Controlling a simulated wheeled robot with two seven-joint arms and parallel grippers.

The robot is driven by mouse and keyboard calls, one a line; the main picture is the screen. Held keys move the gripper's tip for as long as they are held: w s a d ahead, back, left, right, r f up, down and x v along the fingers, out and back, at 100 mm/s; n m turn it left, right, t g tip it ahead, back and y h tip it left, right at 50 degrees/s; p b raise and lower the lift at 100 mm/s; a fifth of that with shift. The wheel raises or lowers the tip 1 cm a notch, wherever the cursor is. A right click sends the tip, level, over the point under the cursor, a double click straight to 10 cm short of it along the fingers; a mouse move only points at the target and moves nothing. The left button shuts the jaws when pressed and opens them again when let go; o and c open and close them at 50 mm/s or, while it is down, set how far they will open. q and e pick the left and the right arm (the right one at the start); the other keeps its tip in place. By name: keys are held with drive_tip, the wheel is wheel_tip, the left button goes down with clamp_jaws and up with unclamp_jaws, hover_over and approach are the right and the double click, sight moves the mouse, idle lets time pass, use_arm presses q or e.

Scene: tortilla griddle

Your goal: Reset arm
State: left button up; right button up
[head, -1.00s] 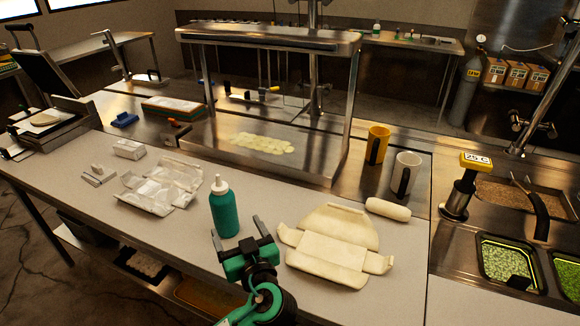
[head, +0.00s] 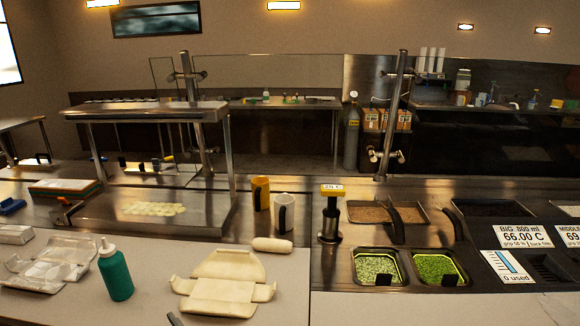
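Only a small dark tip, which looks like a finger of my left gripper (head: 174,319), shows at the bottom edge of the head view. It is just below the unfolded cream-coloured wrap (head: 222,291) on the counter. The rest of that gripper is out of frame, so its opening is hidden. My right gripper is not in view. A green bottle with a white nozzle (head: 115,274) stands upright left of the wrap. A pale roll (head: 272,245) lies behind the wrap.
A yellow mug (head: 260,193) and a white mug (head: 284,214) stand behind the roll. Crumpled foil (head: 48,264) lies at left. Pale slices lie on the griddle (head: 208,211) under a steel shelf (head: 150,110). Food bins (head: 378,268) are sunk at right. The front counter right of the wrap is clear.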

use_arm(q)
drive_tip(key=s+f+m+g+h, duration=0.6)
drive_tip(key=s+f, duration=0.3)
drive_tip(key=f, duration=0.5)
drive_tip(key=s+d+f+m+g+h, duration=0.2)
drive_tip(key=s+h, duration=0.1)
drive_tip(key=s, duration=0.3)
drive_tip(key=s+d+f+m+g+h, duration=0.1)
drive_tip(key=s+f+m+h, duration=0.15)
drive_tip(key=s, duration=0.35)
wheel_tip(320, 180, down, 31)
drive_tip(key=g, duration=0.1)
drive_tip(key=s+a+f+g, duration=0.1)
drive_tip(key=s+a+f, duration=0.1)
drive_tip(key=s+f, duration=1.7)
drive_tip(key=shift+s+a+f+g, duration=0.25)
drive_tip(key=shift+a+f+g, duration=0.05)
drive_tip(key=shift+a, duration=0.1)
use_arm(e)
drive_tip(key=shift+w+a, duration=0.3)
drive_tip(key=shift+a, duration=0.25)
use_arm(q)
drive_tip(key=shift+h, duration=0.25)
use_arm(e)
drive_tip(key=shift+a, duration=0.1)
